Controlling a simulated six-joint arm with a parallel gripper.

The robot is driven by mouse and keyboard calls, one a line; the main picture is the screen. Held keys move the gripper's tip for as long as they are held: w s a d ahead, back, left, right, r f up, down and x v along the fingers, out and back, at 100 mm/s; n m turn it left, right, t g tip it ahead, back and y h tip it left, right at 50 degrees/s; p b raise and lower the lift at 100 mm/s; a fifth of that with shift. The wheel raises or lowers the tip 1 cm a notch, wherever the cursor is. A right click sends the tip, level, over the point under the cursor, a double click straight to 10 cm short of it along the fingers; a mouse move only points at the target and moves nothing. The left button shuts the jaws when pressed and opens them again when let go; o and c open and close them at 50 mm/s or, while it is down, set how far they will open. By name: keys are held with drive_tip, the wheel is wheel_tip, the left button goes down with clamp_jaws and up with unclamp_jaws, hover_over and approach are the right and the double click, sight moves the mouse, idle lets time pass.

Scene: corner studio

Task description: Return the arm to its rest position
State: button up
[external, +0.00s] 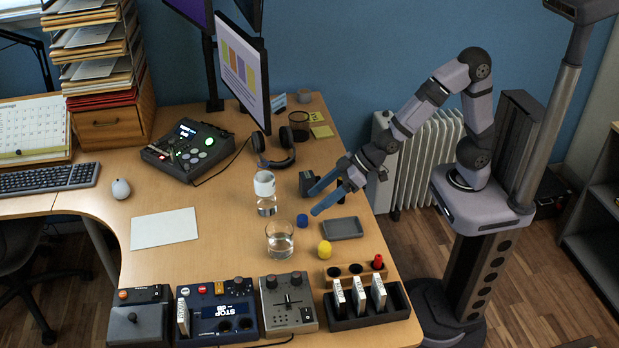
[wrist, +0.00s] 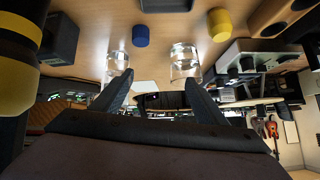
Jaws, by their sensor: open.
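My gripper (external: 318,197) reaches in over the right part of the desk from my base at the right. Its two blue fingers are apart with nothing between them. In the wrist view my gripper (wrist: 160,88) also shows spread and empty, with the picture turned upside down. In the external view, a glass with a white upper part (external: 265,190) and a clear glass (external: 280,240) stand to the left of the fingers. A blue knob-like piece (external: 302,220) lies just below the fingertips, and a yellow one (external: 324,249) lies further to the front.
A grey tray (external: 342,228) lies below my gripper. A wooden holder with a red piece (external: 377,262) and a black rack (external: 368,310) stand at the front right. Headphones (external: 273,152) and a monitor (external: 242,73) are behind. A white sheet (external: 164,228) lies further left.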

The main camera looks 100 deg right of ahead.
drive_tip(key=s+a+f+g, duration=0.1)
drive_tip(key=s, duration=0.1)
drive_tip(key=s+a+f+g, duration=0.1)
drive_tip(key=s+f, duration=0.1)
drive_tip(key=s, duration=0.1)
drive_tip(key=s+a+f+g+y, duration=0.1)
drive_tip(key=s+a+g, duration=0.1)
drive_tip(key=s, duration=0.1)
drive_tip(key=shift+f, duration=0.2)
drive_tip(key=s+f+g, duration=0.1)
drive_tip(key=s, duration=0.2)
drive_tip(key=s+a+f+g, duration=0.1)
drive_tip(key=s, duration=0.2)
drive_tip(key=s+a+f+g, duration=0.1)
drive_tip(key=s+g, duration=0.1)
drive_tip(key=s, duration=0.2)
drive_tip(key=shift+f+n+y, duration=0.15)
drive_tip(key=shift+n+y, duration=0.15)
drive_tip(key=shift+n, duration=0.1)
drive_tip(key=s+d+f+n+g+h+b, duration=0.1)
drive_tip(key=s+d+f+g+h+b, duration=0.1)
drive_tip(key=s+d+f+b, duration=0.45)
wheel_tip(320, 180, up, 21)
drive_tip(key=s+d+p, duration=0.1)
drive_tip(key=p, duration=1.9)
drive_tip(key=shift+d, duration=0.25)
drive_tip(key=shift+f, duration=0.1)
